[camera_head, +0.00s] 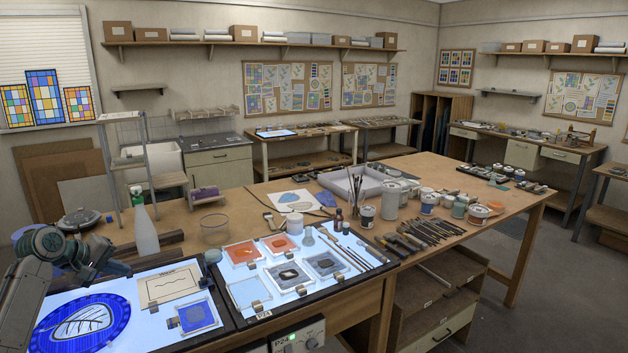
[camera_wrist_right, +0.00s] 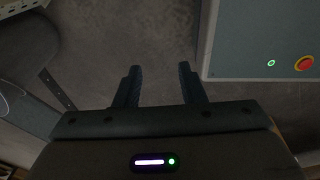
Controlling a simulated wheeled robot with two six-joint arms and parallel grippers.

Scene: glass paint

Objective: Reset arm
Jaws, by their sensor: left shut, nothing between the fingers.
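My left arm comes in at the left edge of the head view, bent above the light table. My right gripper (camera_wrist_right: 158,78) shows only in the right wrist view. Its two dark fingers stand apart with nothing between them, above the bare grey floor (camera_wrist_right: 130,35). My right arm is not in the head view.
The light table (camera_head: 135,337) holds several small glass trays, including one with orange (camera_head: 244,252), and brushes. A spray bottle (camera_head: 146,232) stands behind it. Jars and tools crowd the wooden table (camera_head: 470,181). A grey box with a red button (camera_wrist_right: 304,63) is right of my right gripper.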

